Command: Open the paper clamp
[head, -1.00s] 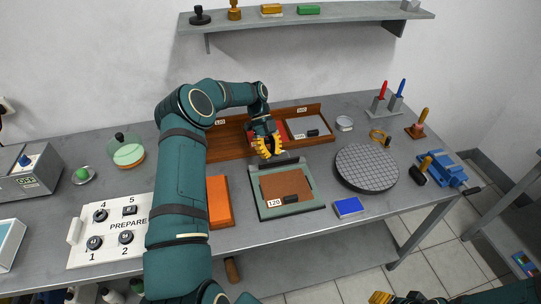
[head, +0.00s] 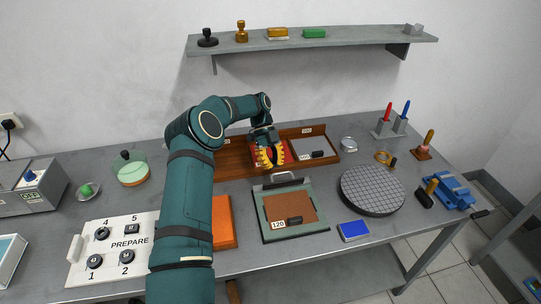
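The paper clamp (head: 282,183) is a dark bar with a pale loop handle (head: 286,176) along the back edge of a grey-green board (head: 260,228). A brown sheet (head: 287,206) lies on the board, with a small black block and a label reading 120 at its front. My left gripper (head: 271,157) has yellow fingers that look spread, with a dark gap between them. It hangs above the wooden tray, behind the clamp handle and slightly left of it, apparently apart from it. I cannot tell its exact height. My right gripper is out of view.
A wooden tray (head: 234,158) with red and grey sheets stands behind the board. An orange block (head: 222,222) lies left, a blue pad (head: 353,231) and a round gridded plate (head: 372,190) right. A PREPARE panel (head: 112,243) is at front left.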

